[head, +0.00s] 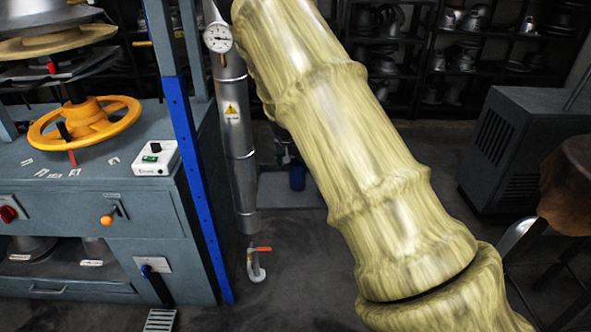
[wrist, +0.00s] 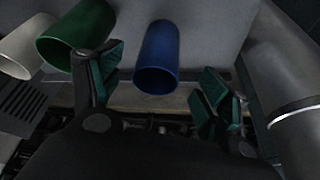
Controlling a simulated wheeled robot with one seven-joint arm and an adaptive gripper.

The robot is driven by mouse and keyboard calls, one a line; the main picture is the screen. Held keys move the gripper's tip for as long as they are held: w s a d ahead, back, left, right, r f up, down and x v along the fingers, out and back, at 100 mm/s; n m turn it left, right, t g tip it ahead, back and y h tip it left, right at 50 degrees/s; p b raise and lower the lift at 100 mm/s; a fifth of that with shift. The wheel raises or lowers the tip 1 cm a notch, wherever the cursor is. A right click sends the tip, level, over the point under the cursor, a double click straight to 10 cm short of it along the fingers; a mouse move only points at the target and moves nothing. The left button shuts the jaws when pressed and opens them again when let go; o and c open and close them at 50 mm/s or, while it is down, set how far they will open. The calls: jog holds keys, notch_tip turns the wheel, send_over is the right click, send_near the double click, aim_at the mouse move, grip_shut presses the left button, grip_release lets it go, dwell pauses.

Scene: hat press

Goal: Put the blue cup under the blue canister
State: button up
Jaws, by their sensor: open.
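The blue cup (wrist: 157,50) is in the upper middle of the wrist view, with its dark round end toward the bottom of the picture. My gripper (wrist: 160,72) is open. Its two green-padded fingers show apart, one to the left and one to the right of the blue cup, and nothing is held between them. I cannot tell how far the cup is from the fingertips. In the head view a small blue cup (head: 297,177) stands on a low grey surface, partly hidden by my arm. I cannot make out a blue canister in either view.
A green cup (wrist: 80,32) is close by the left finger, with a whitish cup (wrist: 22,46) beyond it. A metal pipe (head: 236,130) with a gauge and a blue post (head: 193,185) stand left of my arm. The press cabinet (head: 150,225) fills the left.

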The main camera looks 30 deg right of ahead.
jog(key=s+a+f+n+g, duration=0.1)
jog(key=s+a+f+n, duration=0.1)
jog(key=s+a+f, duration=0.35)
jog(key=s+a+f+n+y, duration=0.1)
jog(key=s+a+f, duration=0.1)
jog(key=s+f, duration=0.7)
jog(key=s+a+f+n+g, duration=0.1)
jog(key=s+a+f+n, duration=0.1)
jog(key=s+a+f, duration=0.35)
jog(key=s+a+f+n+y, duration=0.1)
jog(key=s+a+f, duration=0.2)
jog(key=s, duration=0.7)
jog(key=s+a+f+n+y, duration=0.1)
jog(key=s+a, duration=0.4)
jog(key=s, duration=0.5)
jog(key=s+a+f+n, duration=0.3)
jog(key=s+a+f, duration=0.2)
jog(key=s, duration=0.6)
jog(key=shift+g+y, duration=0.4)
